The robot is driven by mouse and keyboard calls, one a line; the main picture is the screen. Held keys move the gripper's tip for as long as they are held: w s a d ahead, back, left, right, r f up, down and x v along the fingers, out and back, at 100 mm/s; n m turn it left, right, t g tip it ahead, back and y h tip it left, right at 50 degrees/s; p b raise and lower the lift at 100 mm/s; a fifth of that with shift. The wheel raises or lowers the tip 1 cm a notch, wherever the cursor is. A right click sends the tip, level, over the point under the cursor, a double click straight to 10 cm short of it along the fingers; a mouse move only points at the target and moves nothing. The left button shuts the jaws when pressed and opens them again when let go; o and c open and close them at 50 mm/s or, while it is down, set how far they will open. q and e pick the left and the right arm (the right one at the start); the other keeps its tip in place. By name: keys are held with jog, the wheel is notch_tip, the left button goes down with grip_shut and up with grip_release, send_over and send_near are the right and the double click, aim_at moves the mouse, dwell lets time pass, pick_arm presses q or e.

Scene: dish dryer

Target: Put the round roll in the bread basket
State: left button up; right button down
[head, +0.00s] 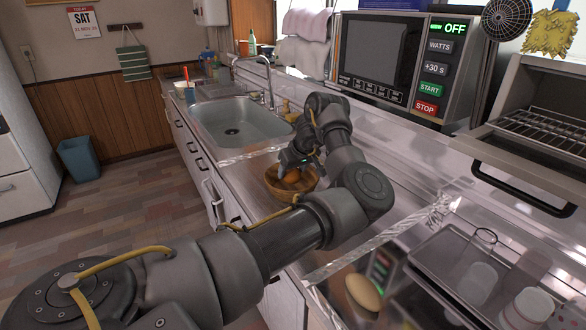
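An orange-brown round roll (292,176) shows inside the basket's outline, partly hidden by my gripper. My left gripper (292,164) points down over the basket, right at the roll. Its fingers are small and dark, and I cannot tell whether they grip the roll or are apart from it. I cannot tell whether the roll rests on the basket's bottom. My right gripper is not in view.
A pale yellow oval item (363,291) lies on the counter at the lower right, near a dark rack (440,262) with cups. The sink (238,122) lies behind the basket. A microwave (395,62) and an open toaster oven (540,128) stand along the right.

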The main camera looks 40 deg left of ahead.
pick_arm(q)
jog(key=shift+o, duration=1.5)
jog(key=shift+r, duration=0.5)
jog(key=v, duration=1.2)
jog(key=shift+r+p, duration=0.2)
jog(key=shift+p, duration=0.15)
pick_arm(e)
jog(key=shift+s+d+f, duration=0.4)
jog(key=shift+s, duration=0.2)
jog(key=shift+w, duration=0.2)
